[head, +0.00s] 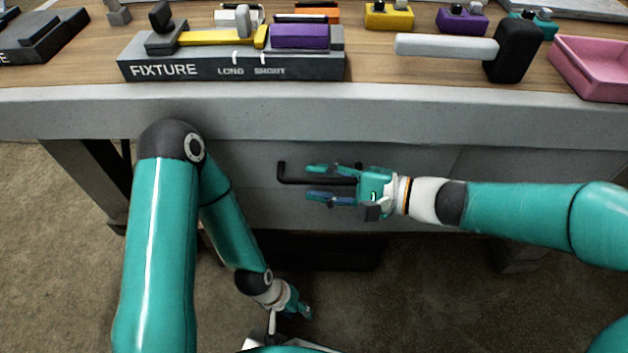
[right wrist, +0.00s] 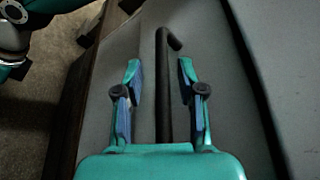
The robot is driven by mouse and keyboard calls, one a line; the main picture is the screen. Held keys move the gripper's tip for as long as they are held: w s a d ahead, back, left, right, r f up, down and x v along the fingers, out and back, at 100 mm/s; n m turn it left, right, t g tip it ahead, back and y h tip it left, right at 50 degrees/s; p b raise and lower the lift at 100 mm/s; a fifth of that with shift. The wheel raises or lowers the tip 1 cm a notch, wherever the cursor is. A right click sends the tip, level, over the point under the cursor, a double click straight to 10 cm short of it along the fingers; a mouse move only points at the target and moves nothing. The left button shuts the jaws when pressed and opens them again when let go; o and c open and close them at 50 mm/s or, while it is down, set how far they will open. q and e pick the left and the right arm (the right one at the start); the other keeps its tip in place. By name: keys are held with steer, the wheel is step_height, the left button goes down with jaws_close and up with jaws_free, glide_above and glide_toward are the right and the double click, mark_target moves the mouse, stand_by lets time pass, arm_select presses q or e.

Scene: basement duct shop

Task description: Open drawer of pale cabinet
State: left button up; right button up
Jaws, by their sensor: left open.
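The pale drawer front (head: 250,205) is under the bench top, with a black bar handle (head: 292,181) on it. The front looks flush with the panel beside it. My right gripper (head: 328,183) is open at the handle, one finger above the bar and one below. In the right wrist view the black handle (right wrist: 164,85) runs between the two fingers, with gaps on both sides. The palm hides the handle's near end. My left gripper (head: 303,307) hangs low near the floor, open and empty, away from the drawer.
The bench top (head: 390,75) overhangs the drawer. On it are a grey fixture block (head: 190,72), a black-and-pale mallet (head: 445,47), a pink tray (head: 595,68) and several coloured blocks. A dark bench leg (head: 90,180) stands at the left. Bare floor lies in front.

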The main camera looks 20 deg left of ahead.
steer(key=shift+a, duration=0.1)
jaws_close()
